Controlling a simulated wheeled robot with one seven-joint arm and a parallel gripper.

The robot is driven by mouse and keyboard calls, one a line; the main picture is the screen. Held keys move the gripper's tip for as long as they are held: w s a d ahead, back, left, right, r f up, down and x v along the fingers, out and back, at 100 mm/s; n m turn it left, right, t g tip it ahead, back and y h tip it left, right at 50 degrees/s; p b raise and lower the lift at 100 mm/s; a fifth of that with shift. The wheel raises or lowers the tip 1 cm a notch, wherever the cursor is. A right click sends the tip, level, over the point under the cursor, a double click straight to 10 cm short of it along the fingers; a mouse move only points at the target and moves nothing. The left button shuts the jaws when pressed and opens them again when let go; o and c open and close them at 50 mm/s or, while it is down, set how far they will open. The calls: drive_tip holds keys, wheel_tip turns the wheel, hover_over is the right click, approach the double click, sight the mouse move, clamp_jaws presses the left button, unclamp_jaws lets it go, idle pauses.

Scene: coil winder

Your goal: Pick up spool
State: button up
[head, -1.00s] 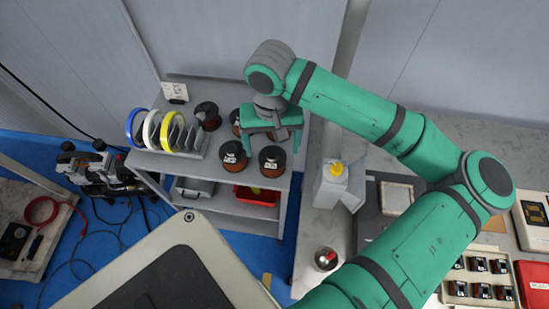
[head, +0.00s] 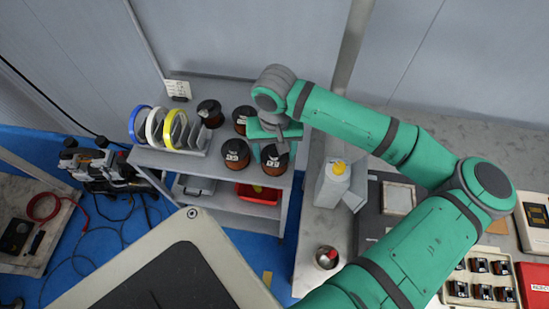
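Several dark-topped, copper-brown spools stand upright on the grey shelf cart's top (head: 195,162). One spool is at the back left (head: 210,113), one at the back middle (head: 242,119), one at the front left (head: 236,153) and one at the front right (head: 274,158). My green gripper (head: 262,146) points down over the front pair, its fingers between or beside the front left and front right spools. Its fingertips are partly hidden, so I cannot tell whether it touches a spool or how wide it is.
A rack with blue, white and yellow rings (head: 168,130) stands left of the spools. A red bin (head: 258,193) is on the shelf below.

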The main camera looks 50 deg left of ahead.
drive_tip(key=c, duration=0.7)
wheel_tip(320, 180, up, 10)
drive_tip(key=shift+a+f, duration=0.15)
drive_tip(key=shift+d+r, duration=0.2)
